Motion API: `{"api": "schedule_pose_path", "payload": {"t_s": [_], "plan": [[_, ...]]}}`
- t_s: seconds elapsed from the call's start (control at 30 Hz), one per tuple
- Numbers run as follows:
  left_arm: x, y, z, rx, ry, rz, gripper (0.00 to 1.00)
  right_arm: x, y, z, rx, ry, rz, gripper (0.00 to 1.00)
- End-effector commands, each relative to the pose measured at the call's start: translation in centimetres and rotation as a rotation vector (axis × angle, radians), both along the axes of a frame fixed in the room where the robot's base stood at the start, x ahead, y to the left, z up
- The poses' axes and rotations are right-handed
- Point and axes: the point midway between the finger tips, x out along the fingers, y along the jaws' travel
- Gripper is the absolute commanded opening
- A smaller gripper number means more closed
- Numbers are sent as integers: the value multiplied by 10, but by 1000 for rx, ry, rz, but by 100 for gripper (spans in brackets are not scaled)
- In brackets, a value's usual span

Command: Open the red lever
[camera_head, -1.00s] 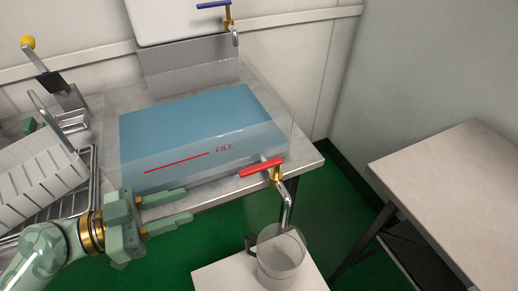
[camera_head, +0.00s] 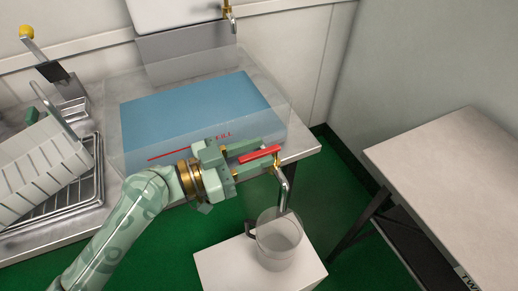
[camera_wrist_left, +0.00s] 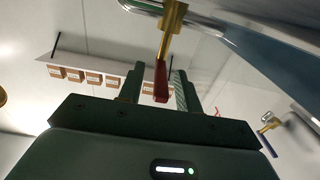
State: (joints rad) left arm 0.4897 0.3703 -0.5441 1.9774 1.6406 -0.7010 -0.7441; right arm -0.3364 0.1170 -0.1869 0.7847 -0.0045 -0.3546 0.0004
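The red lever (camera_head: 259,154) sits on a brass tap with a curved metal spout (camera_head: 284,190), on the front of the clear tank of blue liquid (camera_head: 195,112). My left gripper (camera_head: 262,157) is at the lever, with one finger on each side of it. In the left wrist view the red lever (camera_wrist_left: 161,82) lies between the two fingers (camera_wrist_left: 158,88), with a visible gap on the left and little or none on the right. The gripper is open. My right gripper is not in view.
A clear jug (camera_head: 279,240) stands on a white stand (camera_head: 225,268) below the spout. A dish rack (camera_head: 95,190) is at the left. Another tap (camera_head: 228,10) is on the upper tank at the back. A grey table (camera_head: 450,180) stands at the right.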

Motion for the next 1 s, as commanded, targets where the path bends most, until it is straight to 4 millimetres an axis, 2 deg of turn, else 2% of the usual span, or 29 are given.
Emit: {"api": "schedule_pose_path", "payload": {"t_s": [0.13,0.4,0.47,0.53,0.77,1.0], "plan": [[4,-10,0,0,0,-1,35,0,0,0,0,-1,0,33],[4,-11,0,1,0,-1,35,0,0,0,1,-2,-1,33],[4,-11,0,1,0,-1,21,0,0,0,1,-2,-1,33],[4,-11,0,1,0,-1,1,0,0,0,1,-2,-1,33],[4,-11,0,1,0,3,0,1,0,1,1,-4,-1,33],[1,-12,4,0,-1,62,0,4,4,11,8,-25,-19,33]]}}
